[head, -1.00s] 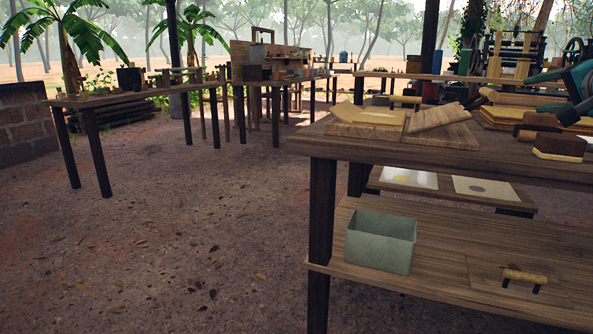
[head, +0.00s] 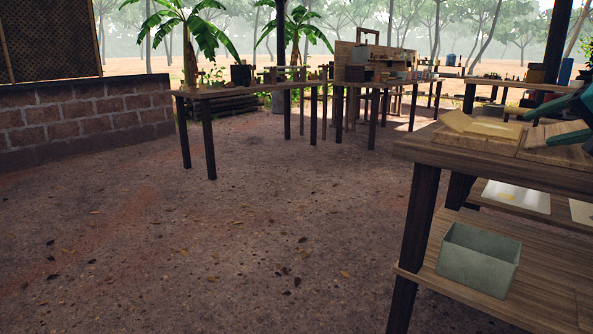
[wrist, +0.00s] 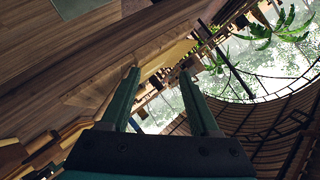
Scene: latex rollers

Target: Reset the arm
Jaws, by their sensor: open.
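My gripper (wrist: 160,78) shows in the wrist view with its two green fingers apart and nothing between them. The wrist view is strongly tilted, with a wooden table surface at left and trees and a roof edge at right. In the head view, part of my green arm (head: 572,112) shows at the right edge, over the near wooden table.
The near table (head: 450,152) stands at right, with wooden boards (head: 490,129) on top and a grey bin (head: 478,259) on its lower shelf. More tables (head: 245,91) stand behind. A brick wall (head: 80,120) is at left. The middle dirt floor is open.

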